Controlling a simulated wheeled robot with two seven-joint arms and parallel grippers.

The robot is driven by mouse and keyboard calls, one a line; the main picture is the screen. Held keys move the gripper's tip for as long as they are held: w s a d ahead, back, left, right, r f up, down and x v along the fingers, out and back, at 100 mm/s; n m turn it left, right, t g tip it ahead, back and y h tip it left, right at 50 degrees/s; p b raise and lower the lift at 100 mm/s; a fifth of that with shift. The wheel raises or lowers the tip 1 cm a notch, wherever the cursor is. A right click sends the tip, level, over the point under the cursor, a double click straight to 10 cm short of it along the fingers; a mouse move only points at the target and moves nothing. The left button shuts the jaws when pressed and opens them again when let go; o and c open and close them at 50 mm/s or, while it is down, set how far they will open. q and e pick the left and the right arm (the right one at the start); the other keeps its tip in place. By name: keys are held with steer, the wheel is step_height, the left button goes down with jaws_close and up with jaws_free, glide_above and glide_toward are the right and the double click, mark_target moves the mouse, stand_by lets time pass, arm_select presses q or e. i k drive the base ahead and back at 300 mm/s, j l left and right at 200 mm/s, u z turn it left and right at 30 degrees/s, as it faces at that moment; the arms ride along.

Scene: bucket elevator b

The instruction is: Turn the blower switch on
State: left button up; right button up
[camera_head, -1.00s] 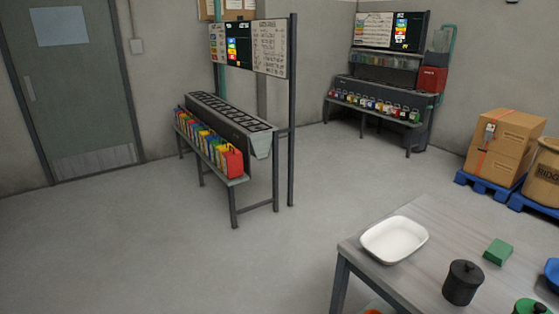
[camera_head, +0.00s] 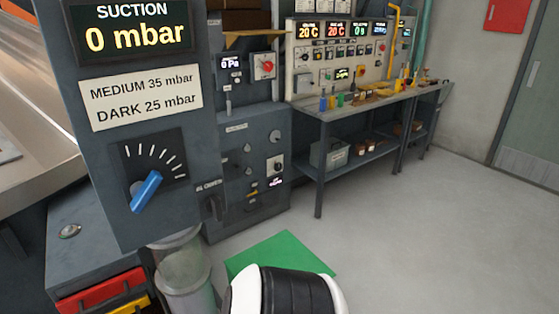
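A grey control panel (camera_head: 95,180) stands close at the left. Its display (camera_head: 133,28) reads "SUCTION 0 mbar". Below it a white plate (camera_head: 142,97) reads "MEDIUM 35 mbar, DARK 25 mbar". A blue pointer knob (camera_head: 147,191) sits on a dial with white tick marks and points down-left. At the panel's lower right is a small label that seems to read "BLOWER" (camera_head: 208,186). A dark blower switch (camera_head: 213,208) sits just below that label; its position is hard to make out. Neither gripper shows.
A clear cylinder (camera_head: 184,275) stands below the panel, beside red (camera_head: 100,297) and yellow bins. A green mat (camera_head: 280,255) lies on the floor. A grey cabinet (camera_head: 250,165) and a workbench (camera_head: 352,106) stand behind. The floor at right is clear.

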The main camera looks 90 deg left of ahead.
mark_target(213, 204)
steer(key=u, duration=4.2)
